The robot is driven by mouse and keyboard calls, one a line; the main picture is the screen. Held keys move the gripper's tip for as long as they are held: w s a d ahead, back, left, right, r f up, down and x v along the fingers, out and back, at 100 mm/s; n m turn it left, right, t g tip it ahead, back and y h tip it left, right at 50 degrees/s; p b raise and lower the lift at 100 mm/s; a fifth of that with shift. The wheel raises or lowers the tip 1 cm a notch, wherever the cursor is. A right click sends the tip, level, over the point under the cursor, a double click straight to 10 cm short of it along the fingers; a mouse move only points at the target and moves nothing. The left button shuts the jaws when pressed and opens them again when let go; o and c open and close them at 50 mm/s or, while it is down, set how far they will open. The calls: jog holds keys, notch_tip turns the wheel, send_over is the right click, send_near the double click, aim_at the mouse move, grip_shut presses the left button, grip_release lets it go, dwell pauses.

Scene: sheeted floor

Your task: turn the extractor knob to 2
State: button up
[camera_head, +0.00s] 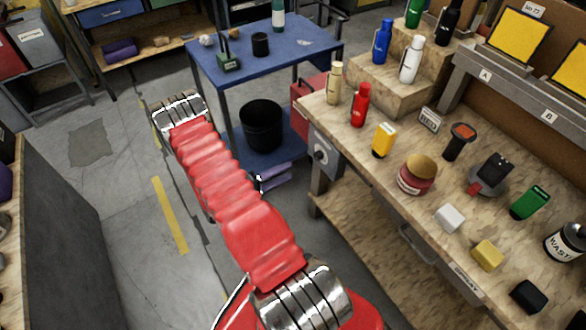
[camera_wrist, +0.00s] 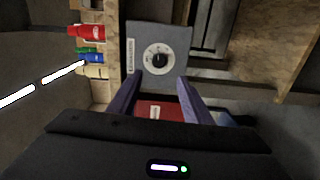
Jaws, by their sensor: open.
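The extractor knob (camera_wrist: 159,60) is a round black knob on a pale dial, set in a grey panel (camera_wrist: 178,36) with a vertical label at its left. It also shows in the head view as a small dial (camera_head: 320,156) on the panel at the workbench's near left end. The number it points to is too small to read. My gripper (camera_wrist: 158,80) is open and empty, its two purple-grey fingers on either side below the knob in the wrist view. The gripper appears apart from the knob. In the head view the gripper (camera_head: 274,178) is partly hidden behind my red arm.
The workbench (camera_head: 330,122) holds several bottles, a jar (camera_head: 417,174) and small blocks. A blue cart (camera_head: 295,58) with a black bucket (camera_head: 261,125) stands behind my gripper. A red box (camera_head: 309,98) sits between cart and bench. Floor left of my arm is clear.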

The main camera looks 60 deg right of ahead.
jog(key=shift+v, duration=0.9)
